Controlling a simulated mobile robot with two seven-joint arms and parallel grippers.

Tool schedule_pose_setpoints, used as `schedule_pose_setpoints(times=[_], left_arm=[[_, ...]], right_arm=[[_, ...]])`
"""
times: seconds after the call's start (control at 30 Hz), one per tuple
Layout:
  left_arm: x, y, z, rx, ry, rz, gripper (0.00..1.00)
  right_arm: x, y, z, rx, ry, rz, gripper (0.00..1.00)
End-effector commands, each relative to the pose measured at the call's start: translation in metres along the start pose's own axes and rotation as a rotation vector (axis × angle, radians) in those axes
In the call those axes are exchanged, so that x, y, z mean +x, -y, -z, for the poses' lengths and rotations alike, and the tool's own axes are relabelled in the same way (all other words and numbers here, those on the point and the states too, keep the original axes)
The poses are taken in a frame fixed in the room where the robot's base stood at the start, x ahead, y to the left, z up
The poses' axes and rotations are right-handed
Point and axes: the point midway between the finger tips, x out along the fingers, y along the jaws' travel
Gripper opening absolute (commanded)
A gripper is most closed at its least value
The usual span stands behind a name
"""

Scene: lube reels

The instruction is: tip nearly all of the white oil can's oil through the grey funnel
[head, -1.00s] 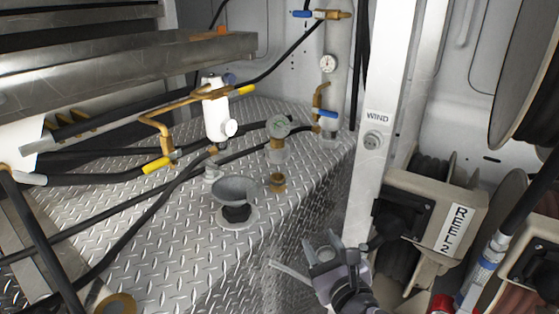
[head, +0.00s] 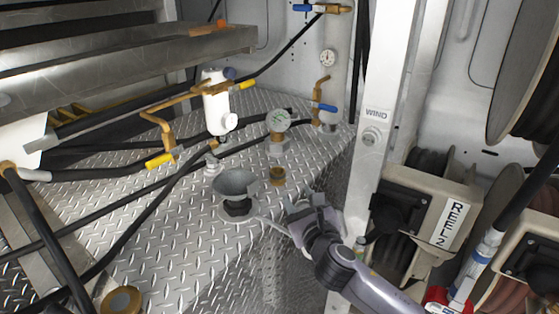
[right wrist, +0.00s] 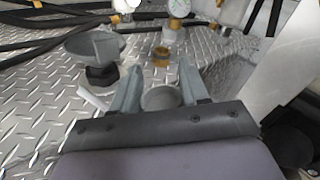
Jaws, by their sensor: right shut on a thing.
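The grey funnel (head: 235,183) stands upright on a black neck on the tread-plate tank top; it also shows at the upper left of the right wrist view (right wrist: 92,44). My left gripper is not in view.
A brass fitting (head: 277,176) and a dial gauge (head: 278,121) stand close behind the funnel. A white cylinder (head: 216,108) with brass pipes is behind it. A white post (head: 375,125) and the REEL 2 box (head: 425,205) stand to the right. Black hoses cross the tank top.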

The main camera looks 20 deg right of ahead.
Motion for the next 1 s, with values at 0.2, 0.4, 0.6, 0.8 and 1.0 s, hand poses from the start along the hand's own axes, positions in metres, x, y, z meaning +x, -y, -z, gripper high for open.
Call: schedule_pose_setpoints(times=[0.2,0.4,0.6,0.8,1.0], left_arm=[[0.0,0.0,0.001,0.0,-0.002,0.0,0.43],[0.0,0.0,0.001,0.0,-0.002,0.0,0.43],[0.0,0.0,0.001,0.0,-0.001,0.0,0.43],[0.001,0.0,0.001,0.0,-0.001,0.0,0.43],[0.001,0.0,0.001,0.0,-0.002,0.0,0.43]], right_arm=[[0.021,0.0,-0.012,-0.008,0.005,0.002,0.0],[0.038,-0.001,-0.021,-0.013,0.006,0.001,0.0],[0.056,-0.001,-0.03,-0.019,0.009,0.003,0.0],[0.074,-0.002,-0.039,-0.024,0.009,0.004,0.0],[0.093,0.0,-0.049,-0.03,0.013,0.009,0.0]])
